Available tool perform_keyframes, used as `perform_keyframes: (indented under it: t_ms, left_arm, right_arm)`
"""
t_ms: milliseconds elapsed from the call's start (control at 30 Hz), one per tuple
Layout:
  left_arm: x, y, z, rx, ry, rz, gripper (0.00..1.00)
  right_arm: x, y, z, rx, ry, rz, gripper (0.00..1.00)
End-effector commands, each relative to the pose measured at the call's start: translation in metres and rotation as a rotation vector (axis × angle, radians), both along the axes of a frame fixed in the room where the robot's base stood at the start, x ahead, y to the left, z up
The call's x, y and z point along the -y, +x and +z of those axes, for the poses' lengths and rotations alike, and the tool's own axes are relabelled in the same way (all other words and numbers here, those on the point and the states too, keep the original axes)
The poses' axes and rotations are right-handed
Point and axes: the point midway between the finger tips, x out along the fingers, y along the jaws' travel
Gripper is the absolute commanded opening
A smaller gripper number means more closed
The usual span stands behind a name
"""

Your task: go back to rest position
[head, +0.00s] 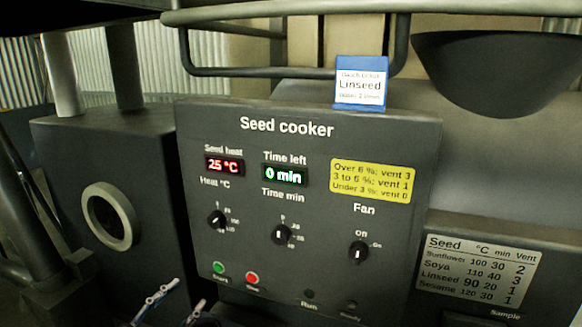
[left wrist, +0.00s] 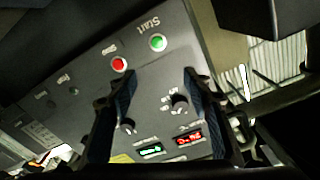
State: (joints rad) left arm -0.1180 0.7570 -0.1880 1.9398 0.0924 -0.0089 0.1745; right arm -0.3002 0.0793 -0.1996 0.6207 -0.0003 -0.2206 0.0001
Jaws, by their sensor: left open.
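My left gripper (head: 175,306) is at the bottom edge of the head view, low in front of the seed cooker panel (head: 305,135). Its fingers are apart and nothing is seen between them. In the left wrist view the open gripper (left wrist: 158,82) faces the panel, which appears upside down. The green Start button (left wrist: 158,42) and a red button (left wrist: 119,64) lie beyond the fingertips there. I cannot tell the exact gap to the panel, but no contact shows. My right gripper is not in view.
The heat knob (head: 217,219), time knob (head: 281,234) and fan knob (head: 361,251) stick out of the panel. The red display (head: 225,167) reads 25 °C; the green one (head: 286,174) reads 0 min. A blue Linseed card (head: 360,83) stands on top. A handrail (head: 260,72) runs behind.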

Motion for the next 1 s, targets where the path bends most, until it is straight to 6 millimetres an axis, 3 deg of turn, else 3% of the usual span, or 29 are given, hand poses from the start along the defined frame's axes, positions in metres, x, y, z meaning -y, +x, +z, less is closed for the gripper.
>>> perform_keyframes:
  t_ms: [100,267,500,700,1000]
  left_arm:
    - [0.011,-0.018,-0.045,-0.164,-0.018,0.090,0.46]
    - [0.018,-0.056,-0.102,-0.398,-0.021,0.204,0.46]
    - [0.028,-0.145,-0.170,-0.773,-0.016,0.346,0.46]
    - [0.035,-0.222,-0.198,-1.036,-0.011,0.420,0.46]
    - [0.046,-0.315,-0.210,-1.327,-0.007,0.475,0.46]
  right_arm:
    - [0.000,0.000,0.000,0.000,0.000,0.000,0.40]
    - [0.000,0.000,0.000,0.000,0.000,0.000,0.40]
    - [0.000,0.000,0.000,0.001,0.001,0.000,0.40]
    - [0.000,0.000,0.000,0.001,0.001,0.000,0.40]
    - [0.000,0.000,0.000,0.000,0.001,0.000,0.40]
